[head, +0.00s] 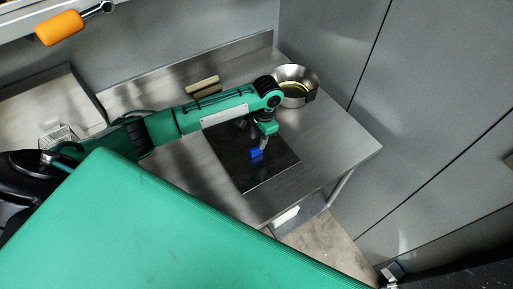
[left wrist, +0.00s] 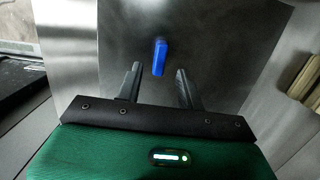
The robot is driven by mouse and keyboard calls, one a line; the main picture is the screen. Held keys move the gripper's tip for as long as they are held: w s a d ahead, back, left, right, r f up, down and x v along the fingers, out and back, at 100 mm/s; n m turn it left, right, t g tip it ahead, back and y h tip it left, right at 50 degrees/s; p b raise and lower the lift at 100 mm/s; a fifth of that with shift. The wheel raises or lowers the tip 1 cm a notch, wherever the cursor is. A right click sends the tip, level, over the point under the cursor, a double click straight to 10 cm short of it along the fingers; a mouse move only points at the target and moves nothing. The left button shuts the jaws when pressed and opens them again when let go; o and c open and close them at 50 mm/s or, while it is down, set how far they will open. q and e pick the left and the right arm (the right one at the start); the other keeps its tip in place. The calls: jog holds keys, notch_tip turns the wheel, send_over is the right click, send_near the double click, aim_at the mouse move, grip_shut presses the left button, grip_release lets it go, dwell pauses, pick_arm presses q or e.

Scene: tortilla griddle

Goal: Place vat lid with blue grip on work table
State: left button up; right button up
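The vat lid (head: 267,175) is a dark, flat, square plate lying on the steel work table (head: 340,150). Its blue grip (head: 256,154) stands up near its middle. My left gripper (head: 262,146) is directly over the grip, pointing down. In the left wrist view, the lid (left wrist: 225,45) fills the middle as a grey sheet. The blue grip (left wrist: 159,57) lies between the tips of my open left gripper (left wrist: 159,70), with gaps on both sides. The fingers hold nothing. My right gripper is not in view.
A round steel bowl (head: 296,75) stands at the table's back right corner, close to my left arm. Tan blocks (head: 203,86) lie near the back edge. A wire basket (head: 57,136) is at the far left. The table's right side is clear.

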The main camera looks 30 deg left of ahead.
pick_arm(q)
jog(key=shift+w+d+r+b, duration=0.1)
jog(key=shift+r+b, duration=0.1)
jog(key=shift+r, duration=0.75)
jog(key=shift+w+d+r+b, duration=0.1)
jog(key=shift+w+r+b, duration=0.05)
jog(key=shift+r, duration=0.85)
jog(key=shift+w+r+b, duration=0.1)
jog(key=shift+r+b, duration=0.1)
jog(key=shift+r, duration=0.75)
